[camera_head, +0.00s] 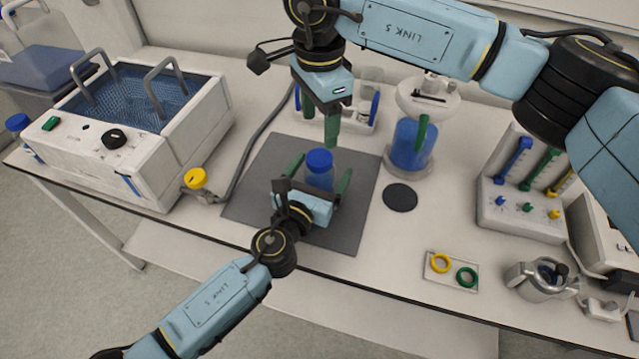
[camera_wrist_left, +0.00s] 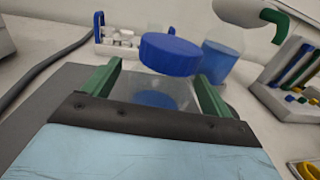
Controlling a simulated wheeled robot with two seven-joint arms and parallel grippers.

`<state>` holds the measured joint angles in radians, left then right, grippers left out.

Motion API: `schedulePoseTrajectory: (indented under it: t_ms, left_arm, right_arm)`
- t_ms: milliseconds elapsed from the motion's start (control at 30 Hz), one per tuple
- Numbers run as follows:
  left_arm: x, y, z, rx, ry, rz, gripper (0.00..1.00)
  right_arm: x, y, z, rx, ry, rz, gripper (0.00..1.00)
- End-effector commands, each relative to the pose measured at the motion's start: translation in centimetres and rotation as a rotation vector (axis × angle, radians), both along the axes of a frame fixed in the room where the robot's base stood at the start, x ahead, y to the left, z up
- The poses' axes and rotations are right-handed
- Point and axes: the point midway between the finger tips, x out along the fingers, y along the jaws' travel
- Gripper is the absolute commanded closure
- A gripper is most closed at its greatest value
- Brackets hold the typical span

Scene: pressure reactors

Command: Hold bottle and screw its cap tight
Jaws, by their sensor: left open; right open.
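The bottle (camera_head: 320,180) stands upright on the dark grey mat (camera_head: 259,190), with its blue cap (camera_head: 319,161) on top. My left gripper (camera_head: 316,176) is open, with its green fingers on either side of the bottle. In the left wrist view the clear bottle (camera_wrist_left: 150,90) shows between the two fingers, and the blue cap (camera_wrist_left: 170,54) rises above them. The cap looks slightly tilted there, from the camera's angle or truly; I cannot tell. My right gripper (camera_head: 320,120) is open and points down, behind and above the cap. Nothing is in it.
Behind are a tube rack (camera_head: 350,126) and a vessel of blue liquid (camera_head: 410,147). A black disc (camera_head: 400,197) lies right of the mat.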

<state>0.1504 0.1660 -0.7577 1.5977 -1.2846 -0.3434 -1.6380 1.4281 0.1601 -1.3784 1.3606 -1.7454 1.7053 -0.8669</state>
Motion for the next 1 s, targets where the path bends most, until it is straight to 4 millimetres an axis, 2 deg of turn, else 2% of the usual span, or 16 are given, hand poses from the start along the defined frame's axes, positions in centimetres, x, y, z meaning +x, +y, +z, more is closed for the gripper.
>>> schedulePoseTrajectory:
  t_ms: [133,467,1000]
  left_arm:
    - [0.89,-0.42,0.04,-0.001,0.0,-0.001,0.15]
    - [1.03,-0.48,0.01,-0.001,0.0,-0.001,0.15]
    - [1.01,-0.47,-0.01,-0.001,0.001,-0.001,0.86]
  right_arm:
    - [0.0,0.01,0.0,0.0,0.0,0.0,0.37]
    - [0.0,0.01,0.0,0.0,0.0,0.0,0.37]
    - [0.0,0.01,0.0,0.0,0.0,0.0,0.37]
